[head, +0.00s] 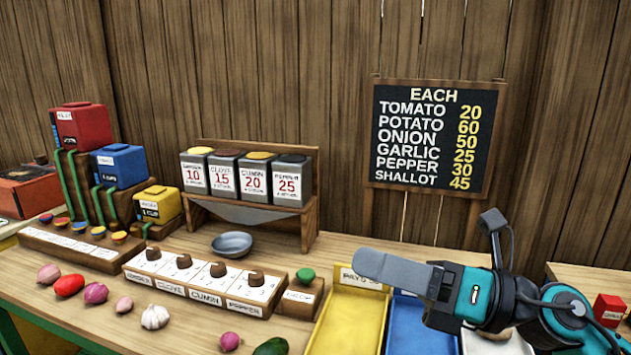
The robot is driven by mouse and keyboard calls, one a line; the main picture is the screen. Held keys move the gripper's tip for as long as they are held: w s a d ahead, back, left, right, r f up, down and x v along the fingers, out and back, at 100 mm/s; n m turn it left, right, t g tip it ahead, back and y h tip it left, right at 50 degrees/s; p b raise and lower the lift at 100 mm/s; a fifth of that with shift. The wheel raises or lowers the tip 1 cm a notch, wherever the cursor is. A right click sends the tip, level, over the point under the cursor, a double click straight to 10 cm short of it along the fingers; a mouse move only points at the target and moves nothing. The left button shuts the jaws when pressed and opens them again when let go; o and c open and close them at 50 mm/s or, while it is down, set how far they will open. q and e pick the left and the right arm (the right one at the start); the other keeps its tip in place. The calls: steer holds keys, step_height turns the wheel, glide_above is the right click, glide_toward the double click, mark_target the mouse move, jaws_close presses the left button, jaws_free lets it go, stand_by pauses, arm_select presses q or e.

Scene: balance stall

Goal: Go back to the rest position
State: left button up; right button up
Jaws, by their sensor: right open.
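My right gripper (375,265) reaches in from the right and points left over the yellow tray and the blue tray. It is seen side-on and holds nothing that I can see; its jaws are open. It hangs in front of the trays, below the price board. My left gripper is not in the picture.
A yellow tray (337,328) and a blue tray (397,335) lie below my right gripper. A metal bowl (232,244), a spice rack (307,218) and a garlic bulb (155,317) are on the wooden counter. A price board (429,138) stands behind. A red box (609,308) is at right.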

steer(key=w+d+m+t+h, duration=0.2)
steer(key=d+m+t+h, duration=0.4)
steer(key=m, duration=0.5)
steer(key=w+d+m+t+h, duration=0.2)
steer(key=m+t+h, duration=0.1)
steer(key=m+t, duration=0.7)
steer(key=s+d+f+m+g+h, duration=0.1)
steer(key=d+f+m+g+h, duration=0.45)
steer(key=f+m+h, duration=0.6)
steer(key=s+f+m+g+y, duration=0.2)
steer(key=s+f+m+g, duration=0.9)
steer(key=s+f, duration=0.95)
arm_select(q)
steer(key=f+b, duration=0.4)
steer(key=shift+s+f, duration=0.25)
arm_select(e)
steer(key=w+a+f+n+t+y, duration=0.1)
steer(key=w+f+t, duration=0.4)
steer(key=f, duration=0.7)
steer(key=shift+w+a+n+y, duration=0.35)
steer(key=shift+w+a+n, duration=0.55)
steer(key=shift+a, duration=0.25)
